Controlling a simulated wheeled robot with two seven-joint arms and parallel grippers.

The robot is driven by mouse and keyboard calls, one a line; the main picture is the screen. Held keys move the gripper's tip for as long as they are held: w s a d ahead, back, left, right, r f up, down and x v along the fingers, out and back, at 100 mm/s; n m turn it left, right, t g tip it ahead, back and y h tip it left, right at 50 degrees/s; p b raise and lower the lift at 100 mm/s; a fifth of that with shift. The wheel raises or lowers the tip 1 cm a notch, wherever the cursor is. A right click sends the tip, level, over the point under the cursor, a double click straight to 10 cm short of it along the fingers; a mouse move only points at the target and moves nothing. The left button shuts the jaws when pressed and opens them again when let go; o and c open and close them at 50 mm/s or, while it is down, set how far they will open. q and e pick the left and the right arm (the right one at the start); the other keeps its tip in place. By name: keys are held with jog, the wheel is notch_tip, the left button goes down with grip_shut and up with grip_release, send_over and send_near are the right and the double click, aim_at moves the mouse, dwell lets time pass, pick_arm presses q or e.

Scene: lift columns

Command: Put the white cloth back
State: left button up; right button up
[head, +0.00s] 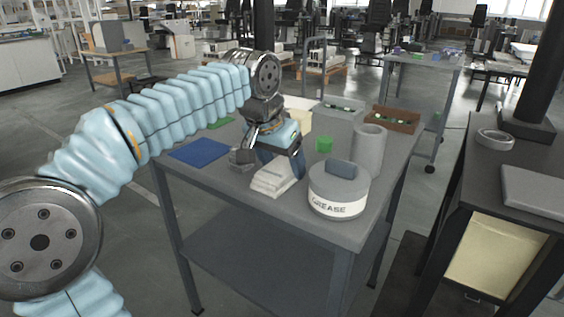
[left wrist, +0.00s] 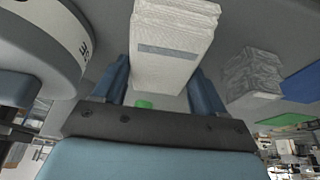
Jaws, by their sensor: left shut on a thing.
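The white cloth (head: 272,179) is a folded, layered stack near the front edge of the grey table (head: 221,177). My left gripper (head: 274,161) reaches down over it from above and is shut on it. In the left wrist view the white cloth (left wrist: 175,40) sits between the two blue fingers of my left gripper (left wrist: 163,85), with a grey label strip on its side. I cannot tell whether the cloth rests on the table or is slightly above it. My right gripper is not in view.
Right of the cloth stands a grease tub (head: 338,190) with a grey-blue block (head: 341,168) on top. A grey cylinder (head: 368,150) and green cube (head: 324,145) are behind. Left are a grey folded cloth (head: 241,157) and blue mat (head: 199,151). A dark bench (head: 510,165) stands at right.

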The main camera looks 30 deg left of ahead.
pick_arm(q)
jog(key=shift+f, duration=0.2)
jog(key=o, duration=1.1)
jog(key=shift+r, duration=0.1)
jog(key=shift+r, duration=0.25)
jog(key=p+v, duration=0.2)
jog(key=v, duration=0.9)
jog(key=shift+s+r+p, duration=0.15)
jog(key=shift+r+p, duration=0.2)
jog(key=shift+r, duration=0.05)
